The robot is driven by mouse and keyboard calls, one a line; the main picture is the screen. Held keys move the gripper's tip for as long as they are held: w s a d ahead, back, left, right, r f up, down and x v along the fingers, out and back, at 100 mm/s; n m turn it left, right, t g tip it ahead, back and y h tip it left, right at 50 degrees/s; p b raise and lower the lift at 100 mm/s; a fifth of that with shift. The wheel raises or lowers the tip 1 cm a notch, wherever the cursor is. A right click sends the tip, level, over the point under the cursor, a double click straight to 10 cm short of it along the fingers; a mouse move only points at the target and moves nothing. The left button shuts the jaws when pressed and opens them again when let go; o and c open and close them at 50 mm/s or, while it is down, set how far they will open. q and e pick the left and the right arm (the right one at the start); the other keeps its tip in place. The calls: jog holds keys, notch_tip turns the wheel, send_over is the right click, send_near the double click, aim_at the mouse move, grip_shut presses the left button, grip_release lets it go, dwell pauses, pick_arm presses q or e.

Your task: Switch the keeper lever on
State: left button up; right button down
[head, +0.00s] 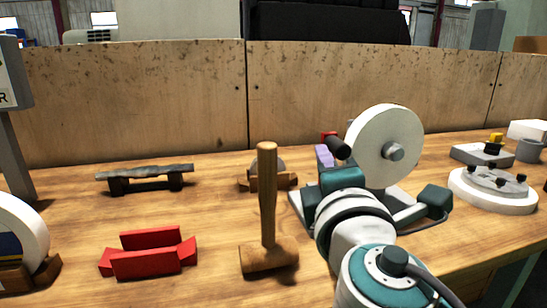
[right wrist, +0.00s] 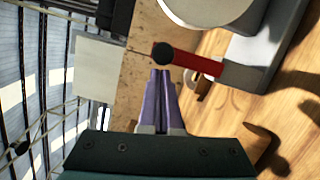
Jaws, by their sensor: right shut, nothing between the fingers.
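The grinder (head: 400,209) stands on the bench with a large white wheel (head: 385,145). The keeper lever appears to be the red arm with a round black knob; in the right wrist view the red arm (right wrist: 195,62) runs out from a grey part of the machine to the knob (right wrist: 163,53). In the head view only a small red bit (head: 328,136) shows behind my right gripper. My right gripper (right wrist: 161,72) has its purple fingers shut and empty, with tips close to the knob; contact cannot be told. The purple fingers also show in the head view (head: 324,155).
A wooden mallet (head: 268,220) stands upright left of my right arm. A red V-shaped holder (head: 150,254) and a dark bar on supports (head: 146,177) lie farther left. A round white plate with clamps (head: 493,190) is at right. A wooden panel (head: 150,95) closes the back.

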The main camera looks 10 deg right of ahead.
jog(key=shift+d+r+m, duration=0.2)
jog(key=shift+d+m, duration=0.3)
jog(key=shift+m, duration=0.2)
jog(key=shift+d+r+m+g+p, duration=0.25)
jog(key=shift+d+m+g+p, duration=0.3)
jog(key=shift+d+m, duration=0.45)
jog(key=d+f+m+g+y+p, duration=0.1)
jog(key=d+f+m+p, duration=0.1)
jog(key=d+m, duration=0.4)
jog(key=shift+w+f+m+y+p, duration=0.2)
jog(key=shift+m+y+p, duration=0.1)
jog(key=shift+m+p, duration=0.3)
